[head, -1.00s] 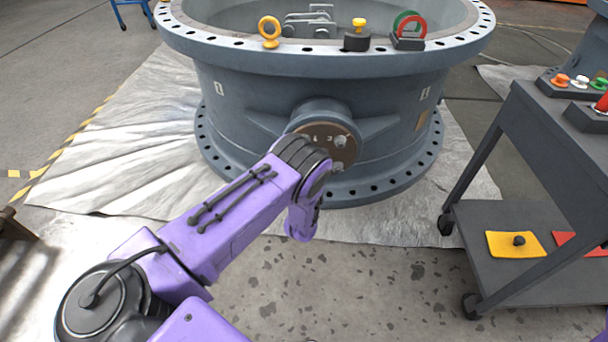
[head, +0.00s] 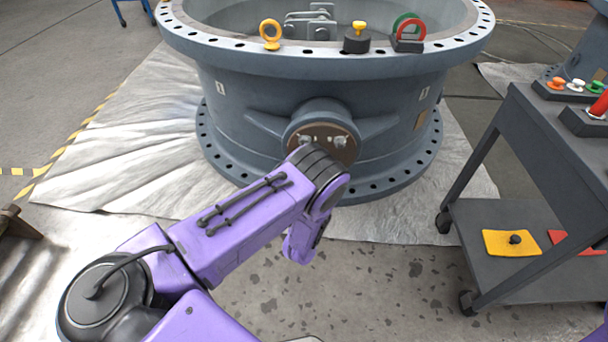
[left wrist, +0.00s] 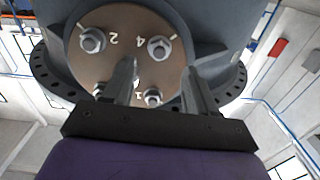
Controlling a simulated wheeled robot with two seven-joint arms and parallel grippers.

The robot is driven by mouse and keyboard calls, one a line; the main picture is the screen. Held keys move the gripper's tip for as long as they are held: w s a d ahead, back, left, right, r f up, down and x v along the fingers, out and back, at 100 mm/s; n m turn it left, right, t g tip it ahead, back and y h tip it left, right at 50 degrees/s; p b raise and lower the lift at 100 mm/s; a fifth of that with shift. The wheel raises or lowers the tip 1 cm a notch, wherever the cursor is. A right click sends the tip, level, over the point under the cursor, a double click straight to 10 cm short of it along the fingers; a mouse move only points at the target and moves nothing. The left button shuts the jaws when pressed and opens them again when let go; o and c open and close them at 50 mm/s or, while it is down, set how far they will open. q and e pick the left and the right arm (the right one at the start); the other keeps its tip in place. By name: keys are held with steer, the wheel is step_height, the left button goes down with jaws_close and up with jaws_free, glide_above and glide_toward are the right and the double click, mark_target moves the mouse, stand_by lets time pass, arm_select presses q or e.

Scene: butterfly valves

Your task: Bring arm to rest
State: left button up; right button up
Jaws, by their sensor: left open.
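My left arm reaches in from the left in the head view, in front of the large grey butterfly valve (head: 320,90). Its gripper is hidden there behind the arm's own links. In the left wrist view my left gripper (left wrist: 162,78) is open and empty, its two fingers apart and pointing toward the valve's round plate (left wrist: 130,45). The plate has numbered bolts; the nut by the 2 (left wrist: 92,40) and the nut by the 4 (left wrist: 159,47) show clear of the fingers. Lower nuts are partly hidden behind the fingers. My right gripper is not in view.
A dark cart (head: 530,215) stands at the right, with a yellow plate (head: 511,243) on its lower shelf. A yellow eyebolt (head: 270,33), a yellow knob on a black block (head: 357,38) and red and green rings (head: 409,34) sit on the valve's rim. Speckled floor lies in front.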

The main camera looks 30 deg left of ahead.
arm_select(q)
steer(key=v, duration=0.3)
steer(key=shift+s+d, duration=0.2)
steer(key=shift+s, duration=0.1)
steer(key=s+f+g+h, duration=0.2)
steer(key=s+f+g, duration=0.15)
steer(key=s, duration=0.35)
steer(key=s+f+g+h, duration=0.2)
steer(key=s+f+g, duration=0.1)
steer(key=s+f, duration=0.25)
steer(key=s+d+r+g+h, duration=0.15)
steer(key=s+g, duration=0.45)
steer(key=s, duration=1.2)
step_height(320, 180, up, 31)
steer(key=w+n+p, duration=0.1)
steer(key=p, duration=2.9)
